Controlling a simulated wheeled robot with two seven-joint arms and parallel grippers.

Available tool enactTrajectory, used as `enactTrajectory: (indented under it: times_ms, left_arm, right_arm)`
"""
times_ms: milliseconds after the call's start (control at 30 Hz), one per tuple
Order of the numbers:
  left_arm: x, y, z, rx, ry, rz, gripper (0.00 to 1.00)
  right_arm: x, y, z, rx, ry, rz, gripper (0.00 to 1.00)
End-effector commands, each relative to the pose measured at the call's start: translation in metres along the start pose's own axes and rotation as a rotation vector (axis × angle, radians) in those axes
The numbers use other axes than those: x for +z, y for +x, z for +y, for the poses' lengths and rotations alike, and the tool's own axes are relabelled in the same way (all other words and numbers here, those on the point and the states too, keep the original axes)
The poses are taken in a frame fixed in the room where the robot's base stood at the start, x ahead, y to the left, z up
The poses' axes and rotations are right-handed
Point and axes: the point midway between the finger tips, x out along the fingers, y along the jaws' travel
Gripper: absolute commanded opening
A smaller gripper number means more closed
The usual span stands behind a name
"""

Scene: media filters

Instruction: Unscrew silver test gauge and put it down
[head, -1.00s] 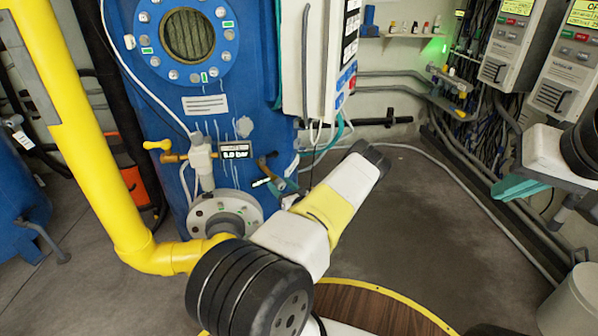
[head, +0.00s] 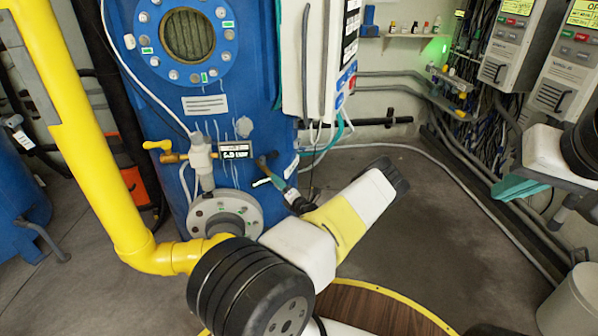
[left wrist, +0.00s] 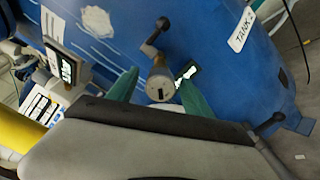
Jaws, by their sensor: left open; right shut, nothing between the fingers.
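A silver cylindrical body (left wrist: 160,80), which I take for the test gauge, shows end-on in the left wrist view below a black-handled valve (left wrist: 153,38). A small lit display (left wrist: 188,72) is just right of it. My left gripper (left wrist: 155,85) is open, with teal fingers on either side of the cylinder; I cannot tell whether they touch it. In the head view my left gripper (head: 277,178) is at the tank's lower right, and the gauge is hard to make out there. My right gripper (head: 520,187) is shut and empty at the right.
The blue tank (head: 165,100) carries another gauge with a display (head: 235,150) left of my left gripper. A yellow pipe (head: 85,150) runs down at left. A grey control box (head: 307,60) hangs above. Floor at centre right is clear. A white bin (head: 572,305) stands at lower right.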

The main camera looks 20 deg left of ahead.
Motion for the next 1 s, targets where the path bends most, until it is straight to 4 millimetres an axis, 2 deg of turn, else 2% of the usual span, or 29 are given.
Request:
enactTrajectory:
  times_ms: [400,500,800,867,1000]
  left_arm:
    - [0.0004,-0.0005,-0.0001,0.000,0.662,-0.002,0.59]
    - [0.0005,-0.0004,-0.0001,0.000,0.768,-0.002,0.59]
    - [0.0003,-0.0002,0.0001,0.000,0.815,-0.001,0.59]
    - [0.0003,-0.0002,0.0001,0.000,0.815,-0.001,0.49]
    - [0.0003,-0.0002,0.0002,0.000,0.814,-0.001,0.22]
  right_arm:
    - [0.0000,0.0000,0.0000,0.000,0.000,0.000,0.00]
    - [0.0000,0.0000,0.0000,0.000,0.000,0.000,0.00]
    - [0.0000,0.0000,0.0000,0.000,0.000,0.000,0.00]
    - [0.0000,0.0000,0.0000,0.000,0.000,0.000,0.00]
    - [0.0000,0.0000,0.0000,0.000,0.000,0.000,0.00]
